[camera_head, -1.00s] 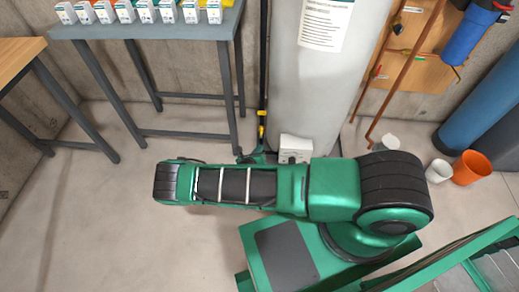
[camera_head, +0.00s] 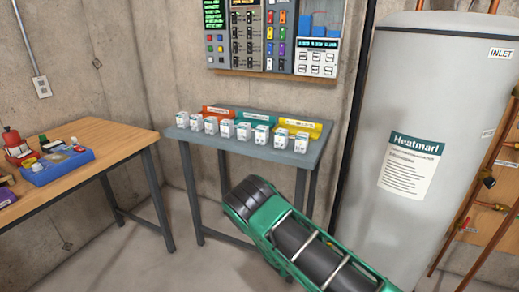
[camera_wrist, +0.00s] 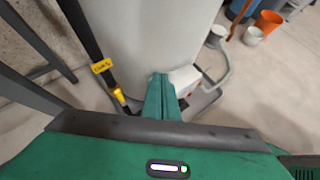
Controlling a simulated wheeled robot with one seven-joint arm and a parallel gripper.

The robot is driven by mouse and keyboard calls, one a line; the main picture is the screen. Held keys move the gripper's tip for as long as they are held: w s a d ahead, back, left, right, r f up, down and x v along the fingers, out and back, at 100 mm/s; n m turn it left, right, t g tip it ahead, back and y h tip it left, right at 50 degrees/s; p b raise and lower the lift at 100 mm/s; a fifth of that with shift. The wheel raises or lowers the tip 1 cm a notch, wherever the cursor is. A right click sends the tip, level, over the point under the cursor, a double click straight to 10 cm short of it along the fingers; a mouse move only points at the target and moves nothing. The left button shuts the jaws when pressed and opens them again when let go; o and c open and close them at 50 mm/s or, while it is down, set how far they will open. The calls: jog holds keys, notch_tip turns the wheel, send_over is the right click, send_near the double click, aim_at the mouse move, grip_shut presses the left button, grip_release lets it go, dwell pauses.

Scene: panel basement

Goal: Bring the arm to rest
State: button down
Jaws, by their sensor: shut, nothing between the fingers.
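My arm (camera_head: 308,246) shows in the head view at the bottom centre, green with dark sections, in front of the small grey table. Its gripper end is out of that frame. In the wrist view my gripper (camera_wrist: 160,97) shows as green fingers pressed together, with nothing between them. It points toward the base of the grey tank (camera_wrist: 150,40). A small white box (camera_wrist: 185,80) by the tank is partly behind the fingers.
The grey table (camera_head: 310,155) holds several small white boxes and coloured bins below a wall panel (camera_head: 275,35). A wooden bench (camera_head: 110,145) stands left, the water heater (camera_head: 430,110) right. The wrist view shows an orange bucket (camera_wrist: 268,21) and a black pipe with yellow fittings (camera_wrist: 103,66).

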jog(key=s+d+r+m+g+y, duration=0.2)
jog(key=s+d+r+m, duration=0.3)
jog(key=r, duration=0.4)
jog(key=s+d+r+m+g+y, duration=0.15)
jog(key=s+r+m, duration=0.35)
jog(key=r, duration=0.5)
jog(key=s+d+r+m+g+y, duration=0.25)
jog(key=d+r+m, duration=0.25)
jog(key=r+m, duration=0.3)
jog(key=s+r+m+y, duration=0.2)
jog(key=s+r+m, duration=0.3)
jog(key=s, duration=0.8)
jog(key=s+a+r+m+t+y, duration=0.1)
jog(key=s+r+m, duration=0.4)
jog(key=s+r, duration=0.6)
jog(key=shift+s+r+m+y, duration=0.3)
jog(key=shift+s+m+y, duration=0.15)
jog(key=shift+s, duration=0.7)
jog(key=shift+a, duration=0.1)
jog(key=shift+w+f, duration=0.25)
jog(key=shift+w, duration=0.4)
